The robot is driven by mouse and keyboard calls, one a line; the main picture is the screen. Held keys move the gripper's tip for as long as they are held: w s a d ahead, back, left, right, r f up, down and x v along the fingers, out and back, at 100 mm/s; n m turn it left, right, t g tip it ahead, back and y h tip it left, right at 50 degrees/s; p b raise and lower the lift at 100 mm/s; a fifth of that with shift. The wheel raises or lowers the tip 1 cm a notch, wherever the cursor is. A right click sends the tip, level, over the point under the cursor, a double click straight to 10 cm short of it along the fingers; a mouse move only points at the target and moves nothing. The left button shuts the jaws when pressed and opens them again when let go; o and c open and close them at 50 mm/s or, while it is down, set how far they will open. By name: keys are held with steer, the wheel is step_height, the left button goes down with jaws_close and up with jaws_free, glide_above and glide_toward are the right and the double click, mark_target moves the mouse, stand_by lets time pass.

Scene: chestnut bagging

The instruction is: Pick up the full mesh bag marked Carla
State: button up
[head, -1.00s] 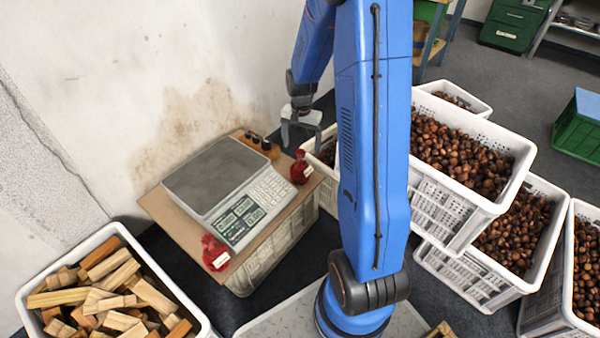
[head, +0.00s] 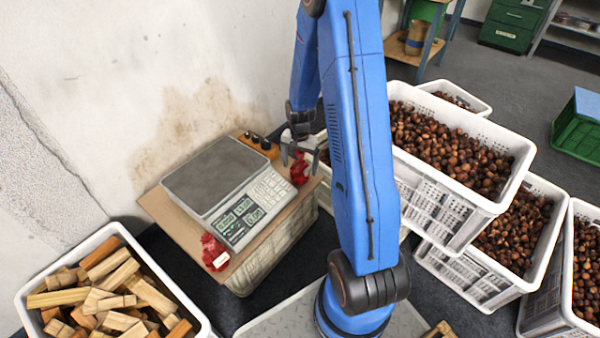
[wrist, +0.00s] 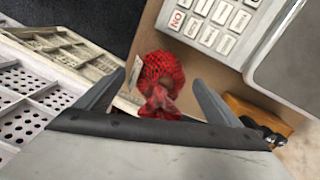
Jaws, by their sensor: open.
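Two red mesh bags are on the brown board around the scale. One mesh bag (head: 299,170) is at the board's right edge, below my gripper (head: 301,151); it also shows in the wrist view (wrist: 162,80). The other mesh bag (head: 214,252) is at the board's front corner, with a pale tag on it. I cannot read a name on either bag. My gripper is open, and in the wrist view its fingers (wrist: 157,92) stand on either side of the first bag, apart from it.
The scale (head: 222,185) sits on the board (head: 165,207), beside the bags. A wooden block with dark knobs (head: 258,143) is at the back of the board. White crates of chestnuts (head: 462,212) stand to the right. A crate of wood pieces (head: 30,292) is at the front left.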

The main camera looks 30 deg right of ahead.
steer(key=c, duration=1.3)
